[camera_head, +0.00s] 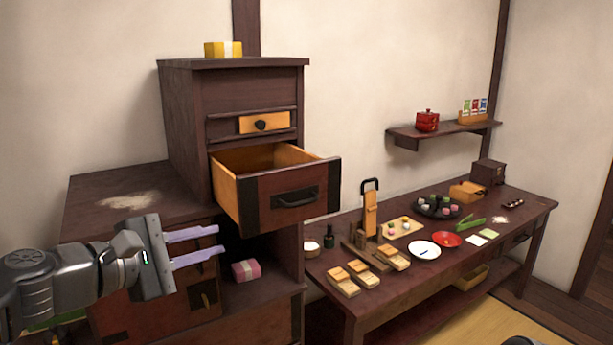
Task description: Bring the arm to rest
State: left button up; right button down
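My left gripper (220,240) reaches in from the left edge, in front of the dark wooden cabinet (180,130). Its two pale purple fingers point right and stand apart with nothing between them. They are to the left of and below the pulled-out drawer (290,199), with a visible gap to it. A pink packet (246,270) lies on a cabinet shelf just right of and below the fingertips. My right gripper does not show.
The drawer juts out from the cabinet. A yellow box (222,49) sits on top. The low table (388,308) at the right holds several wooden blocks, a white plate (423,250), a red dish (447,239) and a black tray (427,210). A wall shelf (407,132) hangs above.

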pick_arm(q)
jog(key=w+a+f+m+g+y, duration=0.1)
jog(key=w+f+m+y, duration=0.2)
jog(key=f, duration=0.9)
jog(key=w+a+f+m+g+y, duration=0.1)
jog(key=w+f+m+y, duration=0.25)
jog(key=f, duration=0.85)
jog(key=s+d+f+m+g, duration=0.2)
jog(key=s+f+m, duration=0.15)
jog(key=f, duration=0.95)
jog(key=s+d+f+m+g, duration=0.2)
jog(key=s+d+f+g, duration=0.1)
jog(key=s+f, duration=0.9)
jog(key=s+d+f+m+g+h, duration=0.1)
jog(key=s+d+f+g, duration=0.3)
jog(key=s+f, duration=0.9)
jog(key=shift+s+d+f+m+g, duration=0.3)
jog(key=shift+s+d+m, duration=0.25)
jog(key=shift+d+m, duration=0.4)
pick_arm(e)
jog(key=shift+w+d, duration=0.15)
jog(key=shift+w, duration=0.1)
pick_arm(q)
jog(key=shift+d, duration=0.15)
